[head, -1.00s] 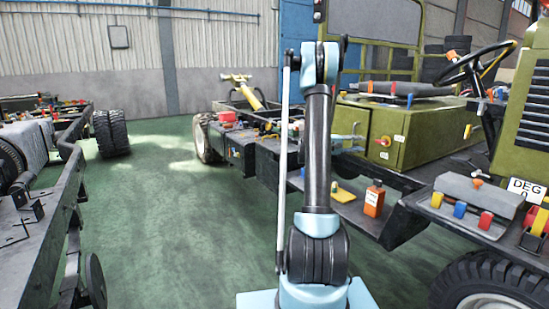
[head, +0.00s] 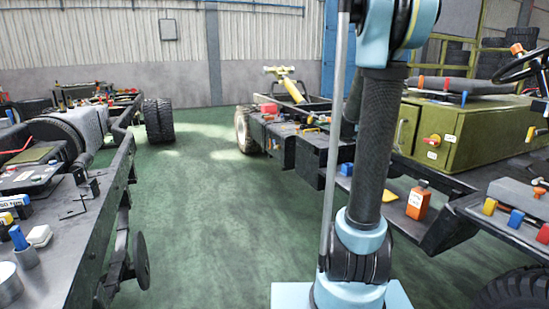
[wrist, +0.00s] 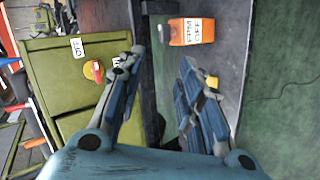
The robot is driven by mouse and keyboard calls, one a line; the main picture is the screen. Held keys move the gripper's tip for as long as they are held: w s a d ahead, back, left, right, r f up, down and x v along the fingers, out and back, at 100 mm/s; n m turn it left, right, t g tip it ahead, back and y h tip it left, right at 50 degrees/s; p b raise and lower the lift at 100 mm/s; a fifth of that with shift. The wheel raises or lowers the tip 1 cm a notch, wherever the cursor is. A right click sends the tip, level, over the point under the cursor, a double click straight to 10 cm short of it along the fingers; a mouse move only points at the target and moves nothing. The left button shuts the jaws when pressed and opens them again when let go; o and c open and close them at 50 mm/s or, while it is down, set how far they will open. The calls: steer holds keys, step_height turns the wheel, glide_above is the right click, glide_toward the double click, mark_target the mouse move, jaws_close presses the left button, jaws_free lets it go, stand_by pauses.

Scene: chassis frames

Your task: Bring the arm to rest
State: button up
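My arm (head: 370,150) stands in front of the head camera, right of the picture's middle. It rises from a light-blue base part, and its upper end runs past the top edge. My gripper (wrist: 160,75) shows only in the wrist view; in the head view it is out of sight. Its two blue-padded fingers are spread apart, and nothing is held between them. Beyond them lie the green box of the right chassis (wrist: 60,100) and an orange bottle (wrist: 191,32) on a dark ledge, apart from the fingers.
The right chassis frame, with a green box (head: 455,130) and an orange bottle (head: 418,203) on its ledge, stands close beside my arm. A left chassis (head: 60,235) carries tools and small parts. Green floor (head: 215,220) lies clear between them.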

steer(key=s+a+f+y, duration=0.3)
steer(key=s+a+f, duration=0.1)
steer(key=s+a, duration=0.4)
steer(key=s+a+f+y, duration=0.4)
steer(key=s+a+f, duration=0.1)
steer(key=s+a, duration=0.4)
steer(key=s+a+f+y, duration=0.3)
steer(key=s+a+f, duration=0.2)
steer(key=s+a, duration=0.3)
steer(key=shift+s+a+t+y, duration=0.3)
steer(key=shift+s+a, duration=0.05)
steer(key=shift+s, duration=0.45)
